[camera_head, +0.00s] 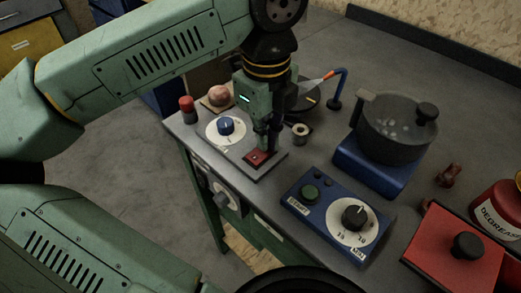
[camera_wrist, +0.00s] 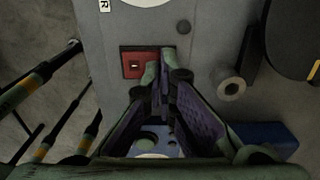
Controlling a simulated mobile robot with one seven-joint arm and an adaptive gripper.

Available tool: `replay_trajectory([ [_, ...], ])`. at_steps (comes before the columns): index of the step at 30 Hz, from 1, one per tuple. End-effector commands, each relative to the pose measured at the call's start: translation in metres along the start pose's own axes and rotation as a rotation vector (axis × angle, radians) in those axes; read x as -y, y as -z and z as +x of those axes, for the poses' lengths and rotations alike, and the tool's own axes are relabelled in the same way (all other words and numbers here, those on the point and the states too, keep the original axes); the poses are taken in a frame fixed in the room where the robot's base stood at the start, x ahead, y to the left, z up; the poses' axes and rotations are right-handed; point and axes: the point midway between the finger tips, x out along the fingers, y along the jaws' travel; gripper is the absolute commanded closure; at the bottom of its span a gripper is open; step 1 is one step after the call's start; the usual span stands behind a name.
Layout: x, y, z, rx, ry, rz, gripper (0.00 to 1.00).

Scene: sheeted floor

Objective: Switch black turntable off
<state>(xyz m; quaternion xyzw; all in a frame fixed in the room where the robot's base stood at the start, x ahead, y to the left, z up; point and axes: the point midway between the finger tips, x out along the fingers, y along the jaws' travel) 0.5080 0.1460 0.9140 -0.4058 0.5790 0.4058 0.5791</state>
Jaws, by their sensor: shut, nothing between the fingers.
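The black turntable (camera_head: 308,101) is a dark disc with a yellow mark, partly hidden behind my gripper; its edge also shows at the top right of the wrist view (camera_wrist: 288,42). In front of it is a grey panel (camera_head: 273,169) with a blue knob (camera_head: 225,126) on a white dial and a red square switch (camera_head: 257,158). My gripper (camera_head: 267,146) is shut and empty, pointing down over the panel beside the red switch. In the wrist view its fingertips (camera_wrist: 160,68) overlap the right edge of the red switch (camera_wrist: 133,66). I cannot tell whether they touch it.
A blue control box (camera_head: 325,222) with a black dial sits at the front edge. A dark pot (camera_head: 397,128) stands on a blue burner (camera_head: 375,168). A small metal cylinder (camera_head: 300,134) is right of my gripper. A red-capped item (camera_head: 187,109) stands at the left edge.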

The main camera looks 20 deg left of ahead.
Motion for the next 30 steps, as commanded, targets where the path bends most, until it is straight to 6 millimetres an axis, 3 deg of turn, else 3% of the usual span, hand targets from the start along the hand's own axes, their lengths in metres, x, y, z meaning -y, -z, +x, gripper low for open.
replay_trajectory([
  [16, 0.000, 0.000, 0.005, 0.000, 0.000, 0.000, 1.00],
  [30, 0.000, 0.000, -0.030, 0.001, 0.000, -0.001, 1.00],
])
